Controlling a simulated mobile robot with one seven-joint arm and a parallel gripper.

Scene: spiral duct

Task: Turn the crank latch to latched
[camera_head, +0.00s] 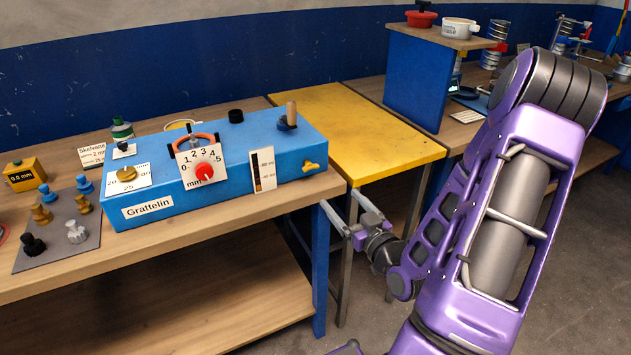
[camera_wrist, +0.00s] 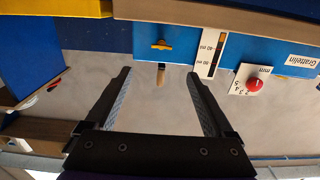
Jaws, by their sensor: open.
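A blue box (camera_head: 225,162) labelled Grattelin stands on the wooden bench. A small crank with an upright wooden handle (camera_head: 291,113) is on its top at the right end; I take this as the crank latch. A yellow wing-shaped knob (camera_head: 310,166) is on the box's front below it. My gripper (camera_head: 337,198) is open and empty, in front of the bench's right corner, apart from the box. In the wrist view, the wooden handle (camera_wrist: 160,76) appears between the open fingertips (camera_wrist: 160,73), but farther away. I cannot tell whether the crank is latched.
The box also bears a dial with a red knob (camera_head: 204,171), a brass knob (camera_head: 126,173) and a black knob (camera_head: 236,116). Several small pieces stand on a grey mat (camera_head: 62,240) at left. A yellow table (camera_head: 385,130) stands behind my gripper.

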